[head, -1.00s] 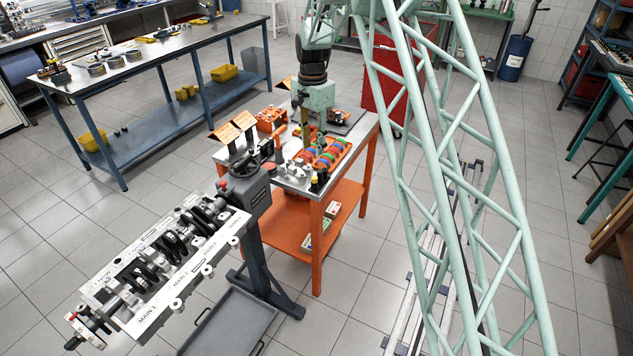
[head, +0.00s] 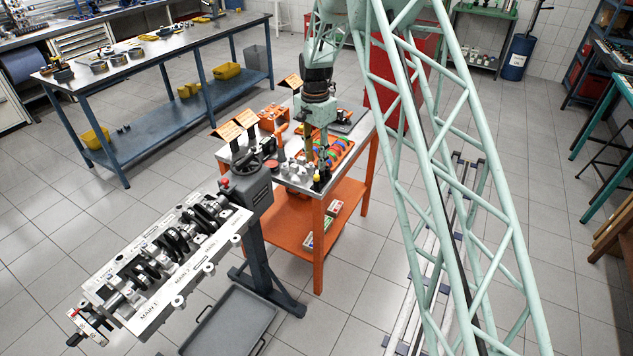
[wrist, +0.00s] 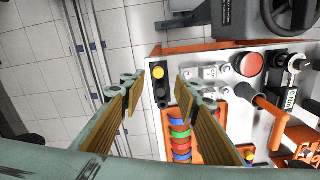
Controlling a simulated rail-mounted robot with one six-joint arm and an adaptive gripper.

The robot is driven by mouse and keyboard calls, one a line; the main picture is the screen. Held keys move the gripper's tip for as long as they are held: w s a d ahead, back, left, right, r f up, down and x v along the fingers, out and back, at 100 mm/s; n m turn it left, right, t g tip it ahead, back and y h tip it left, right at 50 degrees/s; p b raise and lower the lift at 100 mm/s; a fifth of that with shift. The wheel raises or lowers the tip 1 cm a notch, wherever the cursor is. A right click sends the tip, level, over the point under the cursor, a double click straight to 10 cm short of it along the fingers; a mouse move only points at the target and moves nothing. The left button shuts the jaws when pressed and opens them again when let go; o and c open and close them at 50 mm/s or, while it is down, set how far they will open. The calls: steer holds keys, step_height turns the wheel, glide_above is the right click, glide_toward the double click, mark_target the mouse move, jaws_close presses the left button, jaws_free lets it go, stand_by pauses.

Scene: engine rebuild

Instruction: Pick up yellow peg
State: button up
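The yellow peg (wrist: 158,72) shows in the wrist view as a round yellow top at the end of a dark block near the table's corner. In the head view the yellow peg (head: 316,178) is a small yellow spot at the table's near edge. My gripper (wrist: 158,93) is open and empty, with its two tan-padded fingers spread apart on either side of the dark block's line. The yellow top lies just beyond the fingertips, between their lines. My gripper (head: 315,150) hangs over the orange table in the head view; its height above the peg is hard to tell.
An orange tray of coloured rings (wrist: 181,135) lies beside the dark block. Small metal parts (wrist: 215,72) and a red button (wrist: 250,64) stand to the right. The engine stand with a handwheel (head: 246,165) adjoins the table. Open floor (wrist: 125,40) lies left of the table in the wrist view.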

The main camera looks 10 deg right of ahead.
mark_target(316, 176)
steer(key=shift+f, duration=1.2)
steer(key=shift+f, duration=0.1)
steer(key=shift+s+d+f, duration=0.1)
steer(key=shift+d+f, duration=0.05)
steer(key=shift+f, duration=2.35)
steer(key=shift+c, duration=0.7)
steer(key=c, duration=0.7)
